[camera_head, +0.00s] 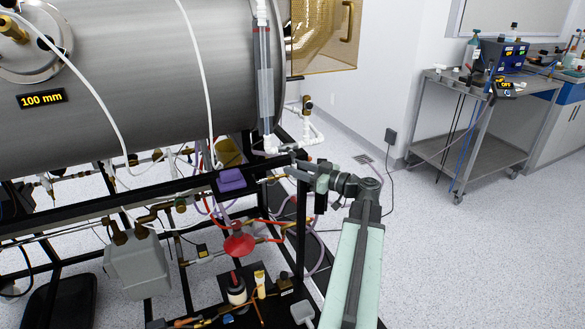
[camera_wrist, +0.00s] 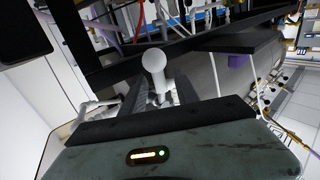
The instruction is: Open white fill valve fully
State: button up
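A white valve handle with a rounded end (camera_wrist: 153,61) shows in the wrist view, with a white stem running down between the two dark fingers. My gripper (camera_wrist: 160,88) is open around this white part, and gaps show beside the stem. I cannot tell if either finger touches it. In the head view my gripper (camera_head: 284,171) reaches left to the frame's right corner, just below white pipe fittings (camera_head: 272,145) at the foot of the clear sight tube. The handle itself is hard to make out there, so I cannot tell how far the valve is turned.
The large grey cylinder (camera_head: 130,75) fills the upper left, above a black frame (camera_head: 150,195). A purple block (camera_head: 231,179) and a red round part (camera_head: 239,244) are close left of my arm. A grey cart (camera_head: 470,120) stands right, with clear floor (camera_head: 450,250) before it.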

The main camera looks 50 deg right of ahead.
jog(key=shift+w, duration=0.45)
jog(key=shift+a, duration=0.1)
grip_shut()
dwell(1.0)
